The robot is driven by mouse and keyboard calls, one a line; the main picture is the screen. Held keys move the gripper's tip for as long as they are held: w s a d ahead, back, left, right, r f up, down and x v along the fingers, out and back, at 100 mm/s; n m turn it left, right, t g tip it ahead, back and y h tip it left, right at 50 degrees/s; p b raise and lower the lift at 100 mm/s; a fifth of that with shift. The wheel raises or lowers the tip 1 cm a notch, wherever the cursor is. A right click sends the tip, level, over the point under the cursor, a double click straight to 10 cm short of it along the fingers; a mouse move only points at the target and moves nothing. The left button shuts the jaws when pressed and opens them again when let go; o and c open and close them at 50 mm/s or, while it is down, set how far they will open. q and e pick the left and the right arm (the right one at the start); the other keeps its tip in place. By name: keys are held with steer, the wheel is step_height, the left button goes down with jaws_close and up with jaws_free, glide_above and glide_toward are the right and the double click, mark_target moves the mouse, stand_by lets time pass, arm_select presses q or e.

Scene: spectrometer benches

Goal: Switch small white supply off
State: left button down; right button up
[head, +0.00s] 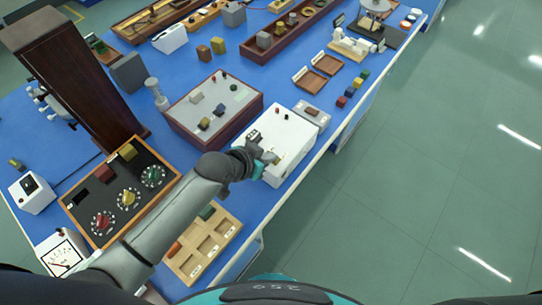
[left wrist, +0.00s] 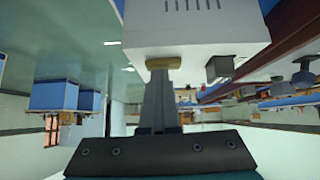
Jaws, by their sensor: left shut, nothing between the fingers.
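A white box-shaped supply (head: 290,135) stands near the right front edge of the blue bench. My left gripper (head: 264,160) is over its near side, with closed, empty fingers. In the left wrist view the white supply (left wrist: 195,35) fills the top, with a row of vent slots. The closed left fingertips (left wrist: 162,78) are at a small brass-yellow piece (left wrist: 164,62) on the supply; I cannot tell whether they touch it. A grey block-like part (left wrist: 220,68) sits to the right of that piece. The switch position cannot be read. My right gripper is not in view.
A red-sided panel box (head: 215,105) stands left of the supply. A dial board (head: 120,190) and a wooden compartment tray (head: 205,245) lie nearer the front left. Small coloured blocks (head: 350,92) are behind the supply. The floor (head: 430,180) to the right is clear.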

arm_select(q)
steer(key=shift+w+a+f, duration=0.2)
steer(key=shift+w+a, duration=0.05)
steer(key=shift+a, duration=0.3)
steer(key=shift+r+p, duration=0.6)
steer(key=shift+p, duration=0.05)
steer(key=r+p, duration=0.3)
steer(key=shift+w+a+r+p, duration=0.1)
steer(key=shift+w+r+p, duration=0.1)
steer(key=shift+r+p, duration=0.15)
steer(key=v, duration=0.9)
steer(key=shift+a+p, duration=0.4)
